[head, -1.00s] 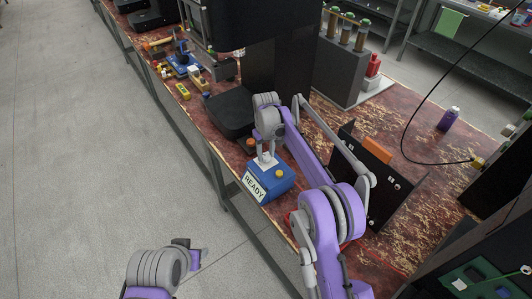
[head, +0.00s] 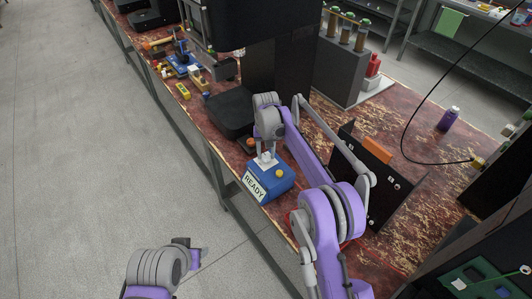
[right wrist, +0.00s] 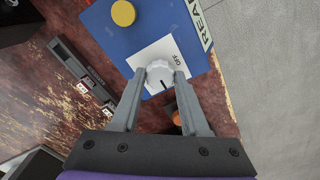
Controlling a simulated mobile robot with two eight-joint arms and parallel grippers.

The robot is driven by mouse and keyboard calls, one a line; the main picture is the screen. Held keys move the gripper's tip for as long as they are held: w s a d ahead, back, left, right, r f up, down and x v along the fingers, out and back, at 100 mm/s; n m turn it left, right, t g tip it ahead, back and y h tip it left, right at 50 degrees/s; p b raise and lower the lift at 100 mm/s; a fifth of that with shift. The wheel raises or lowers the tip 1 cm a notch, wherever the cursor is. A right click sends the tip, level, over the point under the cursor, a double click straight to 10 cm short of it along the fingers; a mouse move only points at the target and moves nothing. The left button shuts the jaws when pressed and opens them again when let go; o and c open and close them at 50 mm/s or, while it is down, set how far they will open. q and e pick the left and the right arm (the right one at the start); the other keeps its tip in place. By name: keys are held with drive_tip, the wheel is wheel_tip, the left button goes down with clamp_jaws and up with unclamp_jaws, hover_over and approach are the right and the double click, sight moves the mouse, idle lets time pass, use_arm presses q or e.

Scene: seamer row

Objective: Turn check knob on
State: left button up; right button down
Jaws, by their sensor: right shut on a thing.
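The check knob (right wrist: 160,67) is a small white ribbed knob on a white plate (right wrist: 150,53) marked OFF. A short dark line shows on the plate or knob near my fingertips. The plate is on a blue box (head: 281,182) with a READY label (head: 254,186) and a yellow button (head: 279,173). My right gripper (right wrist: 160,76) is shut on the knob, one finger on each side. In the head view, my right gripper (head: 266,158) reaches down to the box top and mostly hides the knob. My left gripper (head: 196,257) hangs low over the floor; its fingers are unclear.
The blue box sits near the front edge of the red-brown bench (head: 415,136). A black block (head: 230,112) stands behind it. A dark upright panel (head: 366,178) with an orange part (head: 377,150) is to the right. A purple bottle (head: 448,119) stands farther off. The floor at left is clear.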

sight(266, 156)
drive_tip(key=shift+c, duration=2.1)
unclamp_jaws()
wheel_tip(266, 156, up, 11)
drive_tip(key=shift+p, duration=0.45)
drive_tip(key=shift+d, duration=0.1)
drive_tip(key=s+d+r+t, duration=0.1)
drive_tip(key=s+d+r, duration=0.35)
drive_tip(key=s, duration=0.25)
drive_tip(key=s+d+r+t, duration=0.2)
drive_tip(key=s+d+r, duration=0.1)
drive_tip(key=s+d, duration=0.4)
drive_tip(key=s+d+f+t, duration=0.1)
drive_tip(key=s+d+f, duration=0.1)
drive_tip(key=s, duration=0.6)
drive_tip(key=s+d+f, duration=0.2)
drive_tip(key=s+f, duration=0.2)
drive_tip(key=s, duration=0.3)
drive_tip(key=s+d+f+t, duration=0.1)
drive_tip(key=s+d+f, duration=0.1)
drive_tip(key=s, duration=0.6)
drive_tip(key=shift+s+f+t, duration=0.3)
drive_tip(key=shift+s+f, duration=0.05)
drive_tip(key=shift+f, duration=0.5)
